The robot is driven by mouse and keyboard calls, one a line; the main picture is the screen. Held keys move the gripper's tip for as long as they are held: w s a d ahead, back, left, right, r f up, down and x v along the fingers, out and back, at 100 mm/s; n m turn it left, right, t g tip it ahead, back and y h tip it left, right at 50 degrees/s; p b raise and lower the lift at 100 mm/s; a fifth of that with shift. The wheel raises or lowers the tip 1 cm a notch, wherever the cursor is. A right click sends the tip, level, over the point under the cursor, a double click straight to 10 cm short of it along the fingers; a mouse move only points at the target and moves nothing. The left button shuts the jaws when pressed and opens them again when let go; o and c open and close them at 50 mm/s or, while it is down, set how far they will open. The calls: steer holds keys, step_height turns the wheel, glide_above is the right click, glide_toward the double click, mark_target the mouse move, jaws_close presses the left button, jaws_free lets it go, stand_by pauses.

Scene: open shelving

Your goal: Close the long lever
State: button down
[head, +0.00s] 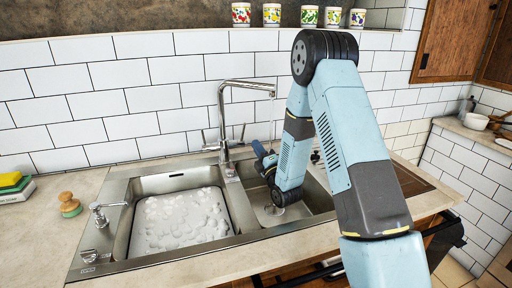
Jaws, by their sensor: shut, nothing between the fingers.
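A small chrome fitting with a long lever (110,206) stands on the left rim of the sink; its handle points right, toward the left basin. A tall chrome tap (222,125) stands behind the sink, with handles low on its body. A thin pale line, like a stream of water, drops from its spout toward the right basin. Which of these levers is meant, I cannot tell. My gripper (261,153) is near the tap's right side, above the right basin; it is shut and empty. Its fingertips are small and mostly hidden by my wrist.
The left basin (136,250) holds whitish, foamy water. The right basin (262,218) is partly hidden by my arm. A round wooden brush (69,205) and a sponge stack (15,187) lie on the left counter. Several patterned cups (271,15) line the ledge above.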

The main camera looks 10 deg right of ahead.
steer(key=x, duration=0.8)
steer(key=shift+d, duration=0.1)
